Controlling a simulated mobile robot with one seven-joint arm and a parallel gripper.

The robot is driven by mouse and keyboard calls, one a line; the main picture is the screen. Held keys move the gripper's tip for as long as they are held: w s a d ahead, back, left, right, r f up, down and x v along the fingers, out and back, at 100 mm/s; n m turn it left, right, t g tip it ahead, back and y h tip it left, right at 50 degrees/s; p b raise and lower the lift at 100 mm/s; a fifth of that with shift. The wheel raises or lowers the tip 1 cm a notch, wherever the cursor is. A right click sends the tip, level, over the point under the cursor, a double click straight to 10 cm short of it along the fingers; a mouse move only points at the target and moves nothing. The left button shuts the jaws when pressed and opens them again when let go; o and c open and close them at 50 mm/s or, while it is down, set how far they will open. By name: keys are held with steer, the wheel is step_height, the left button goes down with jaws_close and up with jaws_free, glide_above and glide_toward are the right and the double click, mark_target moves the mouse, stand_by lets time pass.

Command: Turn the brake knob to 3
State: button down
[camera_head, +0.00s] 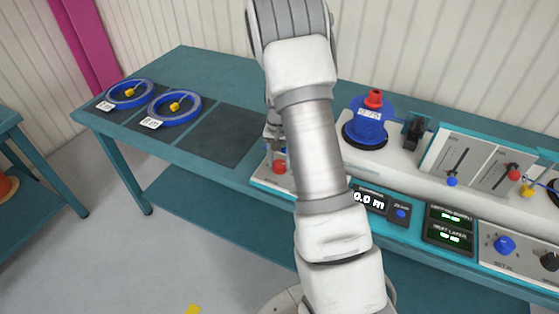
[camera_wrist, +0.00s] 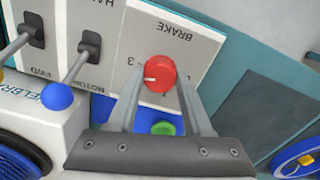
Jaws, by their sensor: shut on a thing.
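The red brake knob (camera_wrist: 160,73) is on a pale panel (camera_wrist: 190,38) marked BRAKE, which reads upside down in the wrist view. My gripper (camera_wrist: 161,82) is shut on the knob, with one finger on each side. The knob's white pointer mark faces left, a little below the printed 3. The other scale marks are mostly hidden by the knob and fingers. In the head view the red knob (camera_head: 279,167) shows just left of my arm, which hides most of the panel there.
Levers with a blue ball (camera_wrist: 57,96) and a green button (camera_wrist: 163,128) are close to my gripper in the wrist view. A blue reel (camera_head: 366,130) stands right of my arm. Two blue cable coils (camera_head: 172,120) lie on the table's left, beside an empty dark mat (camera_head: 218,137).

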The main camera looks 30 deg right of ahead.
steer(key=shift+m, duration=1.3)
steer(key=shift+c, duration=1.6)
jaws_free()
steer(key=shift+r, duration=0.1)
step_height(320, 180, up, 17)
steer(key=p, duration=0.1)
steer(key=shift+r, duration=0.15)
steer(key=shift+p, duration=0.3)
